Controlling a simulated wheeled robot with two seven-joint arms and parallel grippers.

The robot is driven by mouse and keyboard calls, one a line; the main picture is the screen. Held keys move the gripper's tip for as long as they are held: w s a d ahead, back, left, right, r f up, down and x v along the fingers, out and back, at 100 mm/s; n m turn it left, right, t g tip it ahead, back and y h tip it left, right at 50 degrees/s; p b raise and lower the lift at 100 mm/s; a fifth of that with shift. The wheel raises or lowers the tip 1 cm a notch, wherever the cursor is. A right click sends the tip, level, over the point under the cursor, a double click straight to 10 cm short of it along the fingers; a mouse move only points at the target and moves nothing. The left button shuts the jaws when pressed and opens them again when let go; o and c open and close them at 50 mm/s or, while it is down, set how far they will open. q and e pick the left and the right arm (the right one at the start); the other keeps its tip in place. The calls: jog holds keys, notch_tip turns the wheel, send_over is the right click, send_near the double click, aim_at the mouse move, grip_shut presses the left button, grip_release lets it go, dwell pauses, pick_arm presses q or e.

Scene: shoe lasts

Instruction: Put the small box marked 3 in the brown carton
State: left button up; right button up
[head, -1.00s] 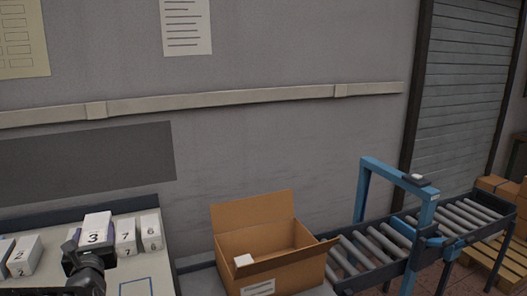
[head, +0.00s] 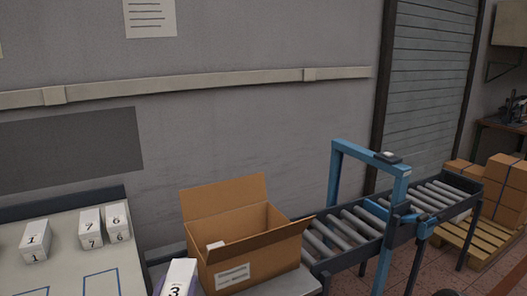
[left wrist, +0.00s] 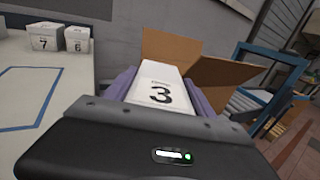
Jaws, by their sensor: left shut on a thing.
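The small white box marked 3 (head: 178,279) is at the bottom of the head view, just left of and in front of the brown carton (head: 258,248). In the left wrist view the box (left wrist: 160,88) sits between the purple fingers of my left gripper (left wrist: 160,92), which is shut on it. The carton stands open with its flaps up, and it also shows behind the box in the wrist view (left wrist: 215,72). A small white item (head: 215,245) shows inside the carton at its left. Most of the left gripper is out of the head view. My right gripper is not in view.
White boxes marked 1 (head: 34,241), 7 (head: 90,228) and 6 (head: 117,222) stand on the table (head: 60,272) at left. A roller conveyor with a blue frame (head: 372,205) stands right of the carton. Stacked cartons (head: 505,190) sit on a pallet at far right.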

pick_arm(q)
jog(key=shift+h, duration=0.3)
jog(key=d+f, duration=0.1)
jog(key=d+f+b, duration=0.1)
jog(key=f, duration=0.1)
jog(key=shift+s+d+f, duration=0.2)
jog(key=shift+d, duration=0.05)
jog(key=shift+f, duration=0.15)
